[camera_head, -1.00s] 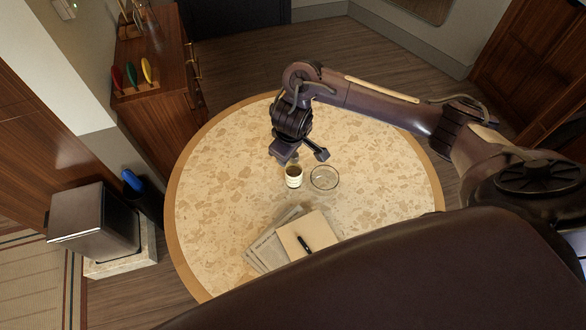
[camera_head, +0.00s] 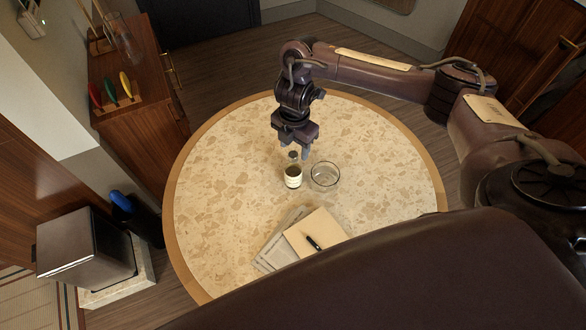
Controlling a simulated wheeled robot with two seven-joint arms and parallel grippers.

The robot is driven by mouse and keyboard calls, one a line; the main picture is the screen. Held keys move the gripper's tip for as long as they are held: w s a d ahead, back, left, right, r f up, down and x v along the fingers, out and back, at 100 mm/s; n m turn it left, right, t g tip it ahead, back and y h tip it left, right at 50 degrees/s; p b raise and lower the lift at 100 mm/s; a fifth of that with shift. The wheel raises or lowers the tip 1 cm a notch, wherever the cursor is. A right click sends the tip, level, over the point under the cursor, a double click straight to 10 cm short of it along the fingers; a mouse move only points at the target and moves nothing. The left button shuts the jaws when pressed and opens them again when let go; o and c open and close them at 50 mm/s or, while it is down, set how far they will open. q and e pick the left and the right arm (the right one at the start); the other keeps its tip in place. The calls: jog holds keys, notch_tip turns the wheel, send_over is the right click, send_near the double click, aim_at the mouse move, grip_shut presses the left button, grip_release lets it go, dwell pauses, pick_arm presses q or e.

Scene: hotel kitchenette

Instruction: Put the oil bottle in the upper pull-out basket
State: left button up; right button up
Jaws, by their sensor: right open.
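A small dark bottle with a cream label (camera_head: 293,178), which looks like the oil bottle, stands upright on the round table, left of a clear glass bowl. My right gripper (camera_head: 299,152) is open, just behind and above the bottle, with its fingers pointing down near the bottle's neck. Whether a finger touches the bottle I cannot tell. I cannot make out an upper pull-out basket in this view. My left gripper is not in view.
The glass bowl (camera_head: 325,175) is close to the bottle's right. Papers, a notebook (camera_head: 318,232) and a pen lie nearer on the stone-topped table (camera_head: 220,190). A wooden cabinet (camera_head: 140,115) stands at the left, with a metal box (camera_head: 85,250) in front of it.

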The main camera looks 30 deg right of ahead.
aim_at(293, 154)
notch_tip(293, 154, down, 7)
jog(key=shift+w+r, duration=0.1)
grip_shut()
dwell(0.5)
